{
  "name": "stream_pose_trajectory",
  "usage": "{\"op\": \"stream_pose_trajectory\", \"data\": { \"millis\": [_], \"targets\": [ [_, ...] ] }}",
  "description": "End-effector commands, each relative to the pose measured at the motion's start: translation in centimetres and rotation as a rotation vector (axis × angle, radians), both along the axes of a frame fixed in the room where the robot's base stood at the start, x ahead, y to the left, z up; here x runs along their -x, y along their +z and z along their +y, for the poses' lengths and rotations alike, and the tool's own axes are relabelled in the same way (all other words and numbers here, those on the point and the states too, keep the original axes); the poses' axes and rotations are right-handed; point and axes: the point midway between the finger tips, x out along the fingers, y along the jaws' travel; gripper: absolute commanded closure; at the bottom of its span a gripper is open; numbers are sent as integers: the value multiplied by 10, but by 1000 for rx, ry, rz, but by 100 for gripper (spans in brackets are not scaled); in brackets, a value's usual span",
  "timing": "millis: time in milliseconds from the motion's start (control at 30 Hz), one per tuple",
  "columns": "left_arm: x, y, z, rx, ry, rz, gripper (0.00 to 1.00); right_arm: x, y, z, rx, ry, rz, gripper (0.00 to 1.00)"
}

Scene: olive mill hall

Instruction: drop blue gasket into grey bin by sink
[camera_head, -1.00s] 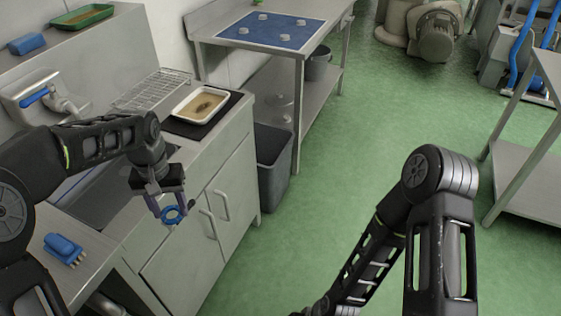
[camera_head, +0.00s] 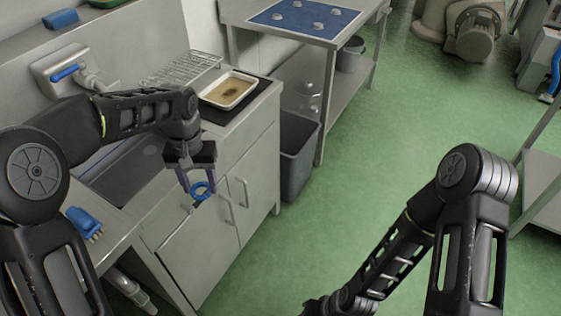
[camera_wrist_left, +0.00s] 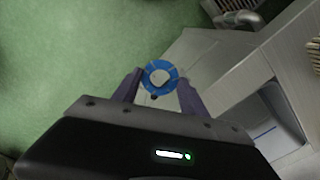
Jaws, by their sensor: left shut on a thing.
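The blue gasket (camera_head: 201,190) is a small ring held between the fingertips of my left gripper (camera_head: 197,188). It hangs in front of the sink cabinet doors, above the floor edge. In the left wrist view the gasket (camera_wrist_left: 160,75) sits between the two purple-grey fingers of the left gripper (camera_wrist_left: 160,84). The grey bin (camera_head: 298,160) stands on the floor just past the end of the sink cabinet, partly under the steel table; its top is open. It is further away and to the right of my left gripper. My right gripper is not clearly visible; its arm crosses the lower right.
The sink counter (camera_head: 253,102) carries a white tray (camera_head: 229,90) on a black mat, and a wire rack (camera_head: 183,69). A blue brush (camera_head: 84,223) lies at the near counter end. A steel table with a blue mat (camera_head: 304,20) stands behind the bin.

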Motion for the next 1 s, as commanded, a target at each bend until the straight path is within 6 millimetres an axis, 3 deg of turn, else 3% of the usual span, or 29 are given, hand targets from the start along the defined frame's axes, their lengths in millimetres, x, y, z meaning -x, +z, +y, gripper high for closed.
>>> {"op": "stream_pose_trajectory", "data": {
  "millis": [600,767,1000],
  "targets": [
    [1,-7,0,-1,0,3,87,0,0,0,0,0,0,64],
    [7,-45,-1,-4,1,7,87,0,0,0,0,0,0,64],
    [31,-128,-1,-4,-1,7,87,0,0,0,0,0,0,64]
  ]
}}
